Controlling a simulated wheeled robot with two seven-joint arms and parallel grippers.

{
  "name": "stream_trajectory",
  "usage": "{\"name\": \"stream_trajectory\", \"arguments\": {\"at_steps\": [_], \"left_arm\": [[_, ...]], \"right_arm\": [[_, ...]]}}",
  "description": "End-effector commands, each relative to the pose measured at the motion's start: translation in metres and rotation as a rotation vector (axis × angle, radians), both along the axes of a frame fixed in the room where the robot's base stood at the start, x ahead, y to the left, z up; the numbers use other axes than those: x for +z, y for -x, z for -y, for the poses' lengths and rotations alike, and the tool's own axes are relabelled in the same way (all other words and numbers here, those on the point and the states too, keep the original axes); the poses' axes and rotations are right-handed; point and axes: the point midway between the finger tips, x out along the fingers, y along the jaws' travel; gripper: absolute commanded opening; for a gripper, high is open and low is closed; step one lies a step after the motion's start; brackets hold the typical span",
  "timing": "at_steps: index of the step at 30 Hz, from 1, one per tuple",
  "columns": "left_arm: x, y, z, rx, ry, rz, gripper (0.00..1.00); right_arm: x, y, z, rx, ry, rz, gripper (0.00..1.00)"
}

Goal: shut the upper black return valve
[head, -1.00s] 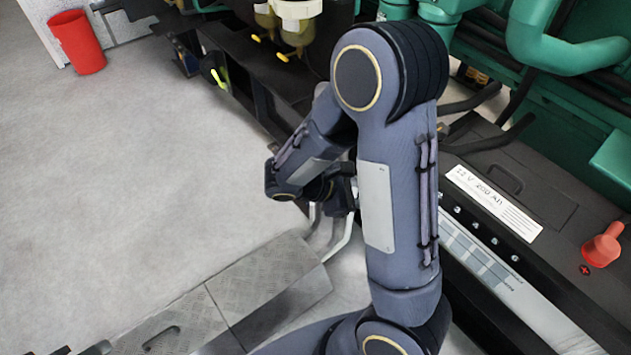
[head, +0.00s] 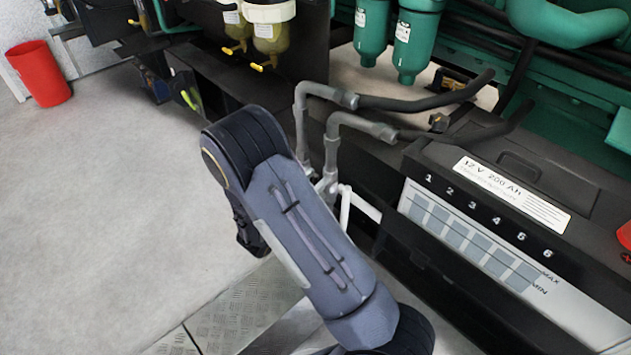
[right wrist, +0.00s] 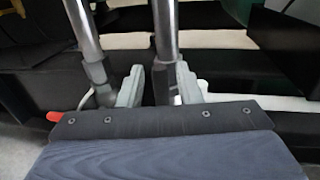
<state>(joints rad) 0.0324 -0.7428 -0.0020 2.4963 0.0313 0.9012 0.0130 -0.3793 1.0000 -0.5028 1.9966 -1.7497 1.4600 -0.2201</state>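I cannot make out the black return valve or its handle for certain in either view. Two grey bent pipes, the left one (head: 301,118) and the right one (head: 334,140), stand beyond my right arm and join black hoses (head: 420,103). In the right wrist view my right gripper (right wrist: 160,67) has its grey fingers apart. One pipe (right wrist: 166,28) runs down between them, with its dark lower part close to the right finger; whether they touch is unclear. The other pipe (right wrist: 85,38) is left of the fingers. My forearm hides most of the gripper in the head view. My left gripper is not visible.
A battery box (head: 497,154) with numbered cells stands at the right. Filter bowls with yellow taps (head: 264,67) hang at the back, beside green cylinders (head: 415,45). A small red part (right wrist: 55,116) shows in the wrist view. The floor (head: 110,190) at left is clear, with a red bin (head: 40,75).

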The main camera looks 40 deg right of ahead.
Motion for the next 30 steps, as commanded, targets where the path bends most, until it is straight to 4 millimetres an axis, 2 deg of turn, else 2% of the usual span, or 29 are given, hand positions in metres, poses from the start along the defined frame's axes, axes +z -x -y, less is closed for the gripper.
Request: {"name": "stream_trajectory", "arguments": {"at_steps": [3,11,18,19,30], "left_arm": [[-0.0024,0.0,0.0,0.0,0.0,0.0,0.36],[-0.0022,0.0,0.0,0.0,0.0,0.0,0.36],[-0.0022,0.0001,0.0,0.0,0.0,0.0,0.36],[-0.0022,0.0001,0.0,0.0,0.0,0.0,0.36],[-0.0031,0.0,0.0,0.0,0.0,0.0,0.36]], "right_arm": [[-0.0001,-0.0019,0.0074,-0.001,0.0,0.001,0.32],[0.0004,-0.0024,0.0087,0.0,-0.001,0.0,0.32],[0.0003,-0.0023,0.0085,0.0,-0.001,0.0,0.02],[0.0003,-0.0023,0.0085,0.0,-0.001,0.0,0.0],[-0.0003,-0.0024,0.005,0.001,-0.001,0.008,0.0]]}}
